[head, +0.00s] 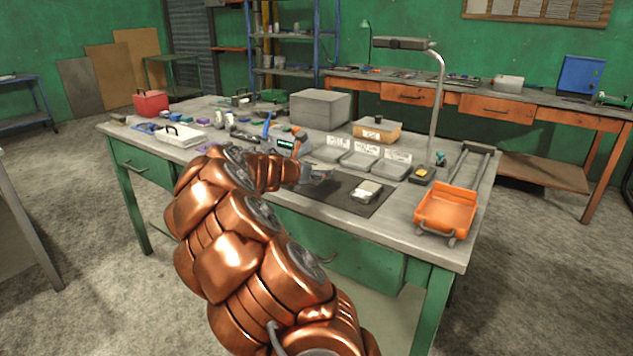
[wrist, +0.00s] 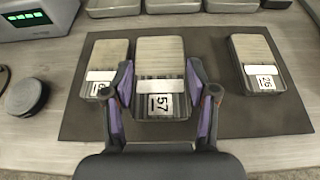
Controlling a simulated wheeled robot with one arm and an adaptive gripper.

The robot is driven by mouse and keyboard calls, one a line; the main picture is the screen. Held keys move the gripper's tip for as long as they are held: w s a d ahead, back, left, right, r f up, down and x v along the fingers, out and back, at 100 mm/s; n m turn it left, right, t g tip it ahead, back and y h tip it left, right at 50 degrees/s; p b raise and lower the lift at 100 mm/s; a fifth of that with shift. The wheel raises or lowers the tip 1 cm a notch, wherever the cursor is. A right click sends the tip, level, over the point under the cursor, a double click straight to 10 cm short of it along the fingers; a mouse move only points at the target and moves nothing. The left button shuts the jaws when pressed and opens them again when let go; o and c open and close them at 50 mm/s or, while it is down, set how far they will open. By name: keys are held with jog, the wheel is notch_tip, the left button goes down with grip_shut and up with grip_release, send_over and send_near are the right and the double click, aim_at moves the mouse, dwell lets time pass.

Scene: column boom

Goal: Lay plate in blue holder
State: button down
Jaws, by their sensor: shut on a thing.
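A flat block-like plate (wrist: 155,52) with a striped front and a label reading 57 is on the dark mat (wrist: 215,115) in the wrist view. My gripper (wrist: 158,78) is shut on it, with one purple-padded finger against each side. In the head view my gripper (head: 308,176) is partly hidden by my arm above the mat's left part. A similar plate (wrist: 106,52) lies to the left, its label partly covered by a finger. Another plate (wrist: 255,50), labelled 26, lies to the right and also shows in the head view (head: 367,190). I cannot make out a blue holder for certain.
Several grey trays (head: 358,160) with white cards stand behind the mat. A grey device with a green display (head: 288,143) is at their left. An orange cart (head: 447,208) stands at the right edge, a lamp post (head: 438,100) behind. Small items crowd the bench's left.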

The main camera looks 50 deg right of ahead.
aim_at(315, 189)
jog(key=shift+f, duration=1.5)
jog(key=shift+f, duration=0.2)
jog(key=c, duration=0.6)
grip_release()
jog(key=shift+a+r, duration=0.1)
jog(key=shift+r, duration=0.1)
jog(key=v, duration=1.2)
jog(key=shift+s+p, duration=0.1)
jog(key=shift+p, duration=0.2)
